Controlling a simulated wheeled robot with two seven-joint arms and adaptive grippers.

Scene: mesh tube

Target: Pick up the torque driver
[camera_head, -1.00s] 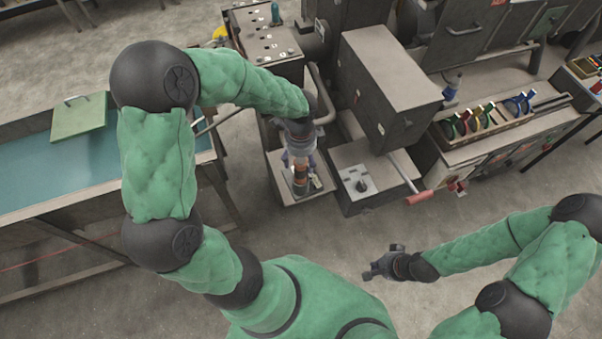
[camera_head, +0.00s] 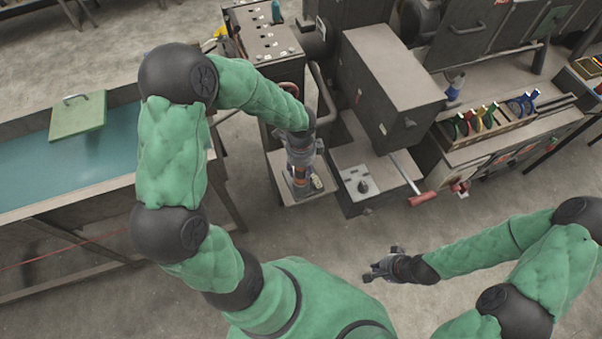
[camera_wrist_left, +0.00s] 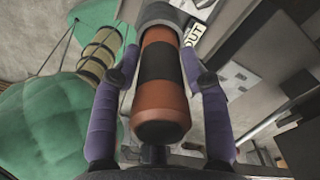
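The torque driver (camera_wrist_left: 163,90) has an orange handle with a wide black band. In the left wrist view its handle end points toward the camera and its far end meets a grey round part. In the head view only a little of it (camera_head: 299,172) shows below my left gripper. The purple fingers of my left gripper (camera_wrist_left: 160,68) lie on both sides of the handle, close to it; I cannot tell whether they press on it. My right gripper (camera_head: 376,268) hangs over bare floor, far from the driver; its finger opening is unclear.
The driver is at a small grey stand (camera_head: 318,187) beside a machine with a red-handled lever (camera_head: 422,198). A grey box housing (camera_head: 388,85) rises to the right. A blue-topped bench (camera_head: 60,165) stands left. The floor in front is clear.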

